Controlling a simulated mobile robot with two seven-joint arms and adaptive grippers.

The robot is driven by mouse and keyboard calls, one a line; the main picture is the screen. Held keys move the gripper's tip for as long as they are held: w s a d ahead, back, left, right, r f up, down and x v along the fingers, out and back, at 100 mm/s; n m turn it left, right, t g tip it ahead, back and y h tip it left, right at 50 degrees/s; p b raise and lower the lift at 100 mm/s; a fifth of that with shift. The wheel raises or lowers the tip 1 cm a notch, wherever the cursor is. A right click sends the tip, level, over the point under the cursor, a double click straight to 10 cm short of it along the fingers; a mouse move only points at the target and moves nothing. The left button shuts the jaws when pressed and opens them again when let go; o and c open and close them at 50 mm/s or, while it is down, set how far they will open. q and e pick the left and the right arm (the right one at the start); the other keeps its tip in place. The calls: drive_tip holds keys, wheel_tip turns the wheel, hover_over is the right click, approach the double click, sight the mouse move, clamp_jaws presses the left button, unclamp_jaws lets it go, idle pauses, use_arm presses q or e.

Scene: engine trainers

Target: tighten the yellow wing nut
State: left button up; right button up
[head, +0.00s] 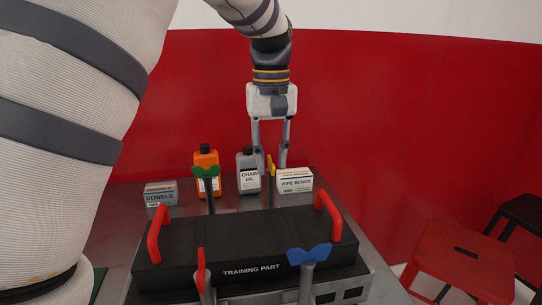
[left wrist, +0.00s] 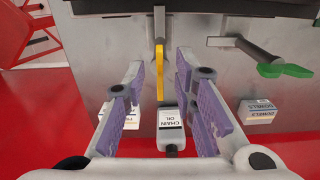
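The yellow wing nut (head: 270,165) is at the back of the training part (head: 190,258), a black block with red handles. In the left wrist view the yellow wing nut (left wrist: 159,72) is seen edge-on as a narrow strip at the end of a grey rod. My left gripper (head: 270,158) points down over it, fingers open. In the left wrist view the purple pads of my left gripper (left wrist: 160,75) lie on either side of the nut, with a visible gap on each side. My right gripper is not in view.
Green (head: 206,171), red (head: 201,265) and blue (head: 309,255) wing nuts stand around the part. Behind are an orange bottle (head: 205,158), a chain oil bottle (head: 248,172), a pipe bends box (head: 295,181) and a dowels box (head: 160,194). Stools (head: 462,256) stand right.

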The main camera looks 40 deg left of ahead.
use_arm(q)
wheel_tip(320, 180, up, 12)
idle(0.5)
